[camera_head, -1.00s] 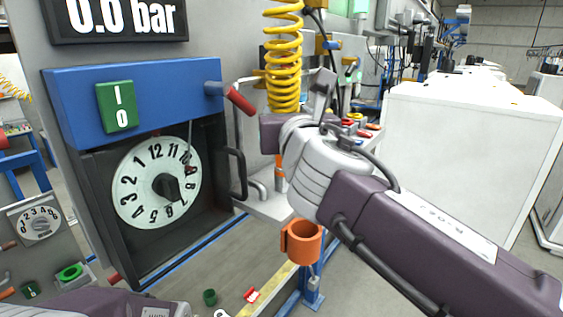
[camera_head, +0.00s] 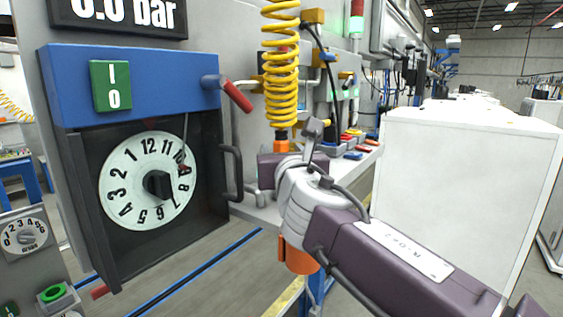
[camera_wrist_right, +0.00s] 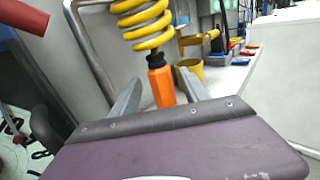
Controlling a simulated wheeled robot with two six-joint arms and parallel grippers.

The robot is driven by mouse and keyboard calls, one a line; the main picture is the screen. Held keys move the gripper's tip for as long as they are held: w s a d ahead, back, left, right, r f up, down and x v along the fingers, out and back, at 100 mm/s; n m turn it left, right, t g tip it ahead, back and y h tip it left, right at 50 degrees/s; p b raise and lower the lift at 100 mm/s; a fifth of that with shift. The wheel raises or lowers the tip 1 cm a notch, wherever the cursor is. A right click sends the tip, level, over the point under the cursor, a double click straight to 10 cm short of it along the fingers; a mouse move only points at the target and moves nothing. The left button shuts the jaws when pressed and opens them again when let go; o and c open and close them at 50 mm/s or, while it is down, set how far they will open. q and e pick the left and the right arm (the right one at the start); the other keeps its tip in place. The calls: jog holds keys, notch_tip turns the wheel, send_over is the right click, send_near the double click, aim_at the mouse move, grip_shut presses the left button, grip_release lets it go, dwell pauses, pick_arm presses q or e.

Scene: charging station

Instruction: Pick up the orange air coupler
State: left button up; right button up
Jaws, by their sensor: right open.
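The orange air coupler (camera_wrist_right: 161,86) hangs upright below a yellow coiled hose (camera_wrist_right: 143,22) in the right wrist view. A black collar joins the two. In the head view only the coupler's upper part (camera_head: 281,146) shows, above my right gripper (camera_head: 279,158), whose body hides the rest. In the right wrist view my right gripper (camera_wrist_right: 158,92) is open, with a grey finger on each side of the coupler. The coupler appears between or just beyond the fingertips; I cannot tell whether they touch it. My left gripper is not in view.
A blue and black panel with a white dial (camera_head: 147,180) and a red-handled lever (camera_head: 237,95) stands to the left. A white cabinet (camera_head: 465,185) stands to the right.

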jog(key=shift+w, duration=0.25)
jog(key=w, duration=0.1)
jog(key=w+p, duration=0.1)
jog(key=w, duration=0.1)
jog(key=w+p, duration=0.1)
jog(key=shift+w+a+r, duration=0.25)
jog(key=shift+w+r, duration=0.05)
jog(key=shift+w+a+f, duration=0.1)
jog(key=shift+w+f, duration=0.05)
jog(key=shift+w, duration=0.15)
jog(key=shift+s, duration=0.1)
grip_shut()
